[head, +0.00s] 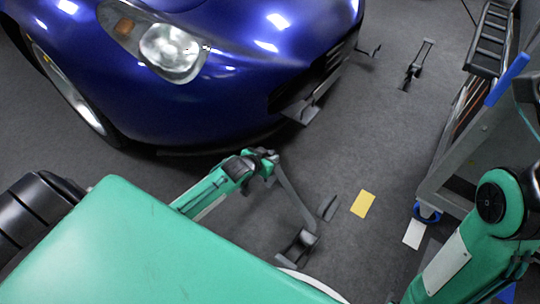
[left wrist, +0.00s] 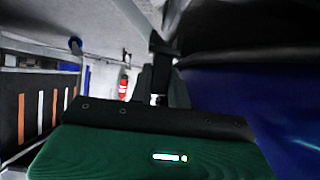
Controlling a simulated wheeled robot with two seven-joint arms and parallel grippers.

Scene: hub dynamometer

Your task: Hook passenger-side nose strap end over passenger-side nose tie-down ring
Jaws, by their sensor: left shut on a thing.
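My left gripper (head: 262,157) is near the blue car's nose (head: 235,85), just in front of and below the bumper. It is shut on the strap end (left wrist: 164,45), a dark piece at the fingertips in the left wrist view. The grey strap (head: 293,200) runs from the gripper down to its ratchet anchor (head: 297,248) on the floor. Under the nose, a grey bracket (head: 308,104) sticks out at the grille. I cannot make out the passenger-side tie-down ring for certain. My right arm shows at the lower right, but its gripper is out of view.
Another strap with its ratchet (head: 415,68) lies on the floor beyond the nose. A yellow card (head: 362,204) and a white card (head: 414,234) lie on the floor. A grey cart (head: 462,130) stands at the right. A red extinguisher (left wrist: 123,88) shows in the wrist view.

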